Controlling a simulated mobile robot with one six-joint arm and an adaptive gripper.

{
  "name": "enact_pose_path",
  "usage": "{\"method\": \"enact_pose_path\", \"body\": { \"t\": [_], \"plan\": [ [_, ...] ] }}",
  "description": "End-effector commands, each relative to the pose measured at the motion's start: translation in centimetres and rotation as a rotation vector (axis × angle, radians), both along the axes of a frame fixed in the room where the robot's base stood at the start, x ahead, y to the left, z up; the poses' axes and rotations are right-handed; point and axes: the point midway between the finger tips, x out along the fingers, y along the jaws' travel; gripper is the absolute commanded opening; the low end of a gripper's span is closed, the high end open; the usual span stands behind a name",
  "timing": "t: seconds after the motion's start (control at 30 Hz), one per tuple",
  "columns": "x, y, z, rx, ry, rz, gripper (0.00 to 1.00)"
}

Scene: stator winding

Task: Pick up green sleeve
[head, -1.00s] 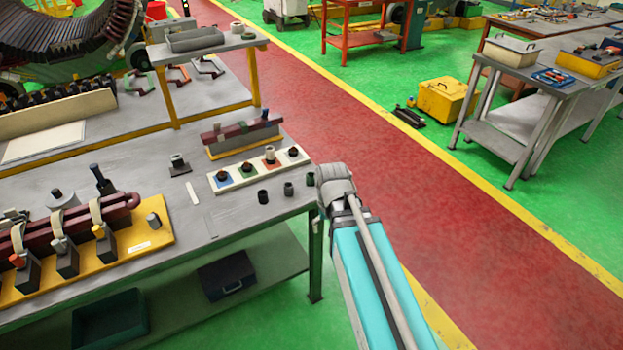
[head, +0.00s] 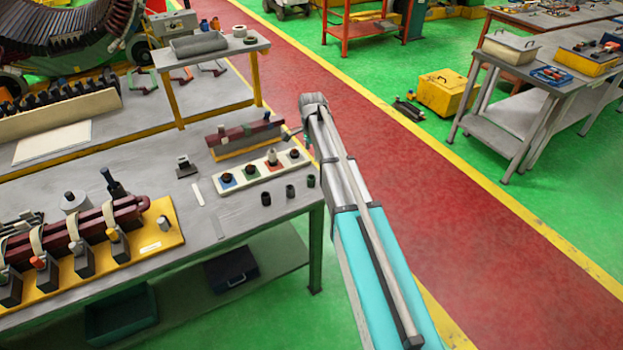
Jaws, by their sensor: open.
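The green sleeve (head: 311,181) is a small, dark green upright cylinder. It stands on the grey workbench near its right end, the rightmost of three short sleeves in a row. The other two sleeves (head: 290,191) look dark grey or black. My arm rises on the right of the bench. What seems to be my gripper (head: 290,134) shows small and dark beside the arm, above the bench's back right part. It is apart from the green sleeve and holds nothing that I can see. Its fingers are too small to make out well.
A white strip (head: 222,188) with coloured squares and dark pieces lies behind the sleeves. Behind it stands a maroon bar on a yellow-edged block (head: 245,138). A yellow fixture board (head: 165,240) fills the bench's left. The red walkway (head: 420,190) on the right is clear.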

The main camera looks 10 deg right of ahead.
Motion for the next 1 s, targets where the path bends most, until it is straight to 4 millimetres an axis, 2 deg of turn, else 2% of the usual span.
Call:
{"method": "enact_pose_path", "body": {
  "t": [0.53, 1.0],
  "plan": [
    [0.3, -0.1, -0.3, 0.0, 0.0, -0.016, 0.88],
    [0.2, -0.2, -3.7, 0.0, 0.0, -0.017, 0.88]
  ]
}}
